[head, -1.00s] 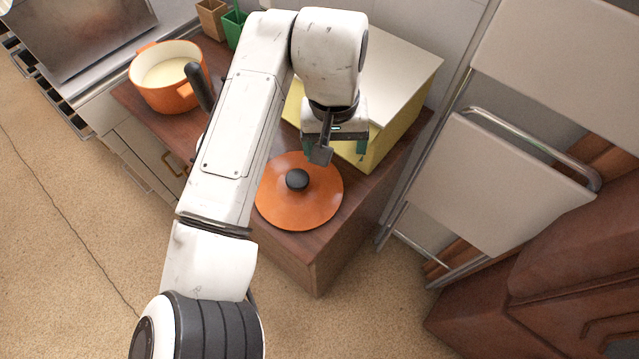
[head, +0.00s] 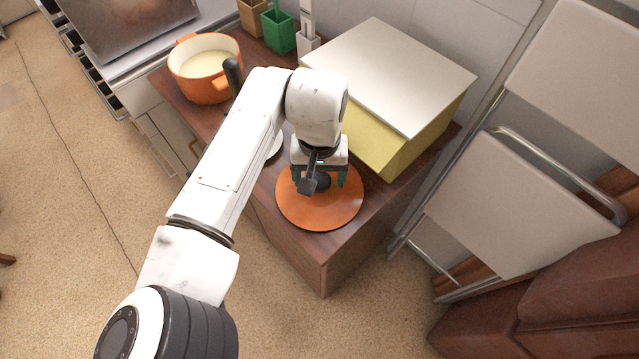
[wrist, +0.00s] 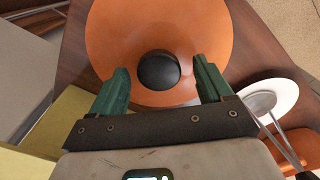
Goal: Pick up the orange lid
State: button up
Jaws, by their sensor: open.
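The orange lid (head: 320,215) lies on the near end of the brown dresser top. It is round with a dark knob (wrist: 158,70) in its middle. My gripper (head: 320,182) is over the lid, open, with its green fingers on either side of the knob as seen in the head view. In the wrist view the fingers (wrist: 160,82) point toward the lid (wrist: 205,30), and the knob shows between and slightly beyond their tips. Nothing is held. My wrist partly hides the knob in the head view.
A yellow box with a white top (head: 395,75) stands close behind the lid. An orange pot (head: 205,85) is at the dresser's far left. A white plate with a utensil (wrist: 272,98) lies beside the lid. Folding chairs (head: 520,200) lean at the right.

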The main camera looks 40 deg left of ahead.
jog(key=shift+f, duration=0.8)
jog(key=shift+c, duration=0.3)
jog(key=c, duration=1.2)
jog(key=shift+o, duration=0.2)
jog(key=shift+r, duration=0.2)
